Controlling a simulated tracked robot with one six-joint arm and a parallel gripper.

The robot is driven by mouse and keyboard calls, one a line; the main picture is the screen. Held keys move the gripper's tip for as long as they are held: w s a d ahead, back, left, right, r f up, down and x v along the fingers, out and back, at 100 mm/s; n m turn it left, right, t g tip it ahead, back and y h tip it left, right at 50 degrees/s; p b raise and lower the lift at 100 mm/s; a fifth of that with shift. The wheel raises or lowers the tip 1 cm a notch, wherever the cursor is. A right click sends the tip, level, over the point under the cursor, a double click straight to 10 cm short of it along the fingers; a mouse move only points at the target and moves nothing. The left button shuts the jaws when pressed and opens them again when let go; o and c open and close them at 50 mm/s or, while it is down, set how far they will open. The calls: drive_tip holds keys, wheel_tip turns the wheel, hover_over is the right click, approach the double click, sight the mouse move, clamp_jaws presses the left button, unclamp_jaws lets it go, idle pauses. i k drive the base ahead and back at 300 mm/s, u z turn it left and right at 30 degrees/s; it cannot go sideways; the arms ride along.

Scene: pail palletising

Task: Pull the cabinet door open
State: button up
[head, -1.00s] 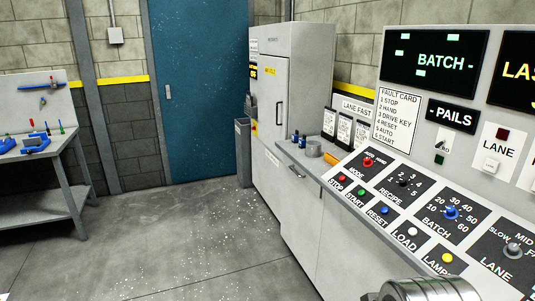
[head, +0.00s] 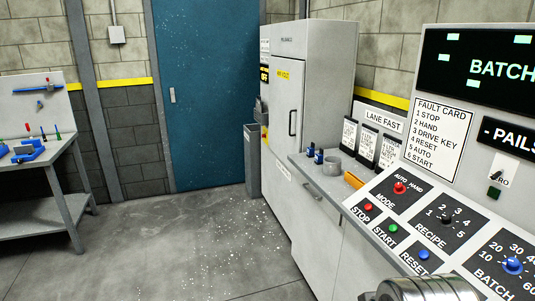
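The cabinet (head: 325,60) is a tall light-grey unit against the back wall, right of the blue door. Its front door (head: 286,110) looks shut and has a dark vertical handle (head: 293,122) and a yellow label near its top. Only a rounded metal part of my own arm shows at the bottom edge, right of centre. My gripper's fingers are not in view, so nothing shows it near the handle.
A sloped control console (head: 360,222) with knobs and buttons fills the right side and stands against the cabinet's near side. A grey bin (head: 252,160) stands left of the cabinet. A workbench (head: 50,205) is at the left. The floor (head: 190,240) between is clear.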

sight(286, 77)
drive_tip(key=u, duration=0.2)
drive_tip(key=i, duration=1.5)
drive_tip(key=u, duration=0.35)
drive_tip(key=i, duration=0.7)
drive_tip(key=u, duration=0.55)
drive_tip(key=i, duration=1.65)
drive_tip(key=u, duration=0.3)
